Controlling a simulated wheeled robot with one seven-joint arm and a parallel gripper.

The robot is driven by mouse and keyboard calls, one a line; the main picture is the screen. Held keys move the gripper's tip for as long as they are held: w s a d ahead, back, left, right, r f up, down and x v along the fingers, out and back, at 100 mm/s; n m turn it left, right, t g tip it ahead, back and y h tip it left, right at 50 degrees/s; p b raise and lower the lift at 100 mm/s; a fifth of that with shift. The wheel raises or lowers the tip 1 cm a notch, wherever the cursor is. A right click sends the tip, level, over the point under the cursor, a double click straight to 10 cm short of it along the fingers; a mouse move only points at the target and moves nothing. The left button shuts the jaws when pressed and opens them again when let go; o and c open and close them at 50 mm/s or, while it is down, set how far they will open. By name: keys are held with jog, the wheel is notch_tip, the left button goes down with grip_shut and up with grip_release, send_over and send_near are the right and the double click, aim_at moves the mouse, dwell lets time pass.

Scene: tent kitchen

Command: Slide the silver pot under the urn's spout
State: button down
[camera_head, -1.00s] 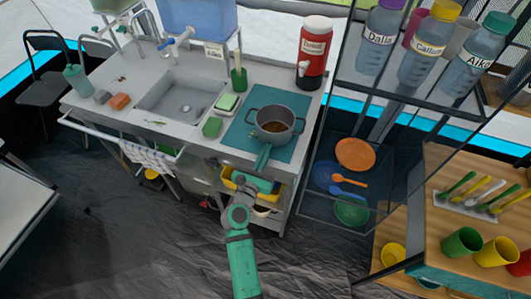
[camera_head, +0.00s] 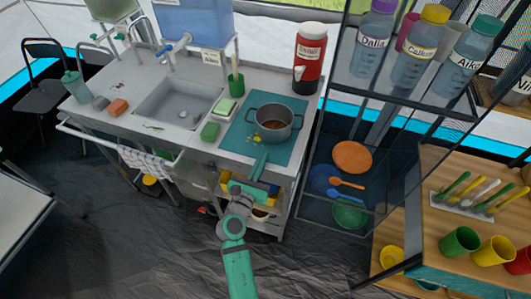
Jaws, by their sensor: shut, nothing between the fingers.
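The silver pot (camera_head: 273,127), a two-handled grey pot with brown contents, stands upright on the teal mat (camera_head: 239,142) at the right end of the counter. The red urn (camera_head: 312,48), with a white lid and label, stands behind and to the right of the pot. Its spout (camera_head: 298,73) is on its lower front left side, with the pot in front of it rather than beneath. My gripper (camera_head: 264,154) is shut and empty, low at the mat's front edge, just in front of the pot. Whether it touches the pot is unclear.
Yellow bits (camera_head: 257,139) lie on the mat left of the pot. A green sponge (camera_head: 210,131) and a soap dish (camera_head: 225,107) sit to the left, beside the sink (camera_head: 180,103). A dark shelf rack (camera_head: 318,178) stands close on the right. Counter between pot and urn looks clear.

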jog(key=v, duration=0.8)
send_near(267, 133)
jog(key=x, duration=0.6)
jog(key=shift+w+d+r, duration=0.1)
jog(key=shift+w, duration=0.1)
